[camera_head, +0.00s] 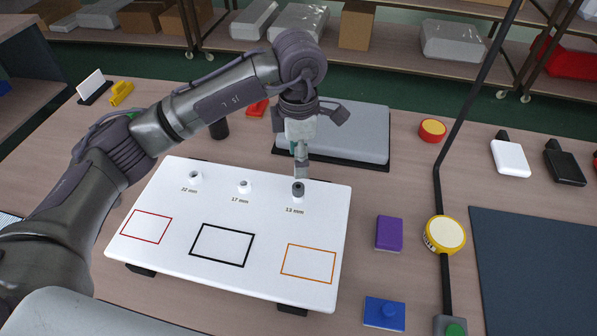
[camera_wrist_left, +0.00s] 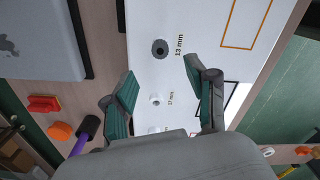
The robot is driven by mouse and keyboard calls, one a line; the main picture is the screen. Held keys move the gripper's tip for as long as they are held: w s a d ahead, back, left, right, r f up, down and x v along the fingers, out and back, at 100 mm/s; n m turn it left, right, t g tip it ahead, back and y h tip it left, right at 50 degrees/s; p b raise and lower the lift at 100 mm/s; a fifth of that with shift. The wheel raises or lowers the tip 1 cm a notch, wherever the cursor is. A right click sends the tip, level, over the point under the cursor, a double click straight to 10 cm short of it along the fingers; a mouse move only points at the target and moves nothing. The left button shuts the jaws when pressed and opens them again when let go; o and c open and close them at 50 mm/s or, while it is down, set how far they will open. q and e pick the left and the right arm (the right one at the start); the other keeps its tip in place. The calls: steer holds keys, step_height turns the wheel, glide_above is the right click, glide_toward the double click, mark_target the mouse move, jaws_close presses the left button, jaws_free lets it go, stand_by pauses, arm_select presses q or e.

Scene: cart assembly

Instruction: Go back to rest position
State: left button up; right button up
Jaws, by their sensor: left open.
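My left gripper (camera_head: 301,165) hangs over the white board (camera_head: 170,190) by the 13 mm mark. In the left wrist view its two green-padded fingers (camera_wrist_left: 160,88) are apart with nothing held between them. A dark round piece (camera_head: 298,188) stands at the 13 mm mark, just below the fingertips; it also shows beyond them in the wrist view (camera_wrist_left: 160,48). White pegs stand at the 17 mm mark (camera_head: 243,186) and the 22 mm mark (camera_head: 195,176). My right gripper is not in view.
A grey laptop-like slab (camera_head: 355,135) lies behind the board. A dark mat (camera_head: 540,270) covers the right side of the table.

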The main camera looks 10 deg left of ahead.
arm_select(q)
steer(key=shift+r, duration=1.4)
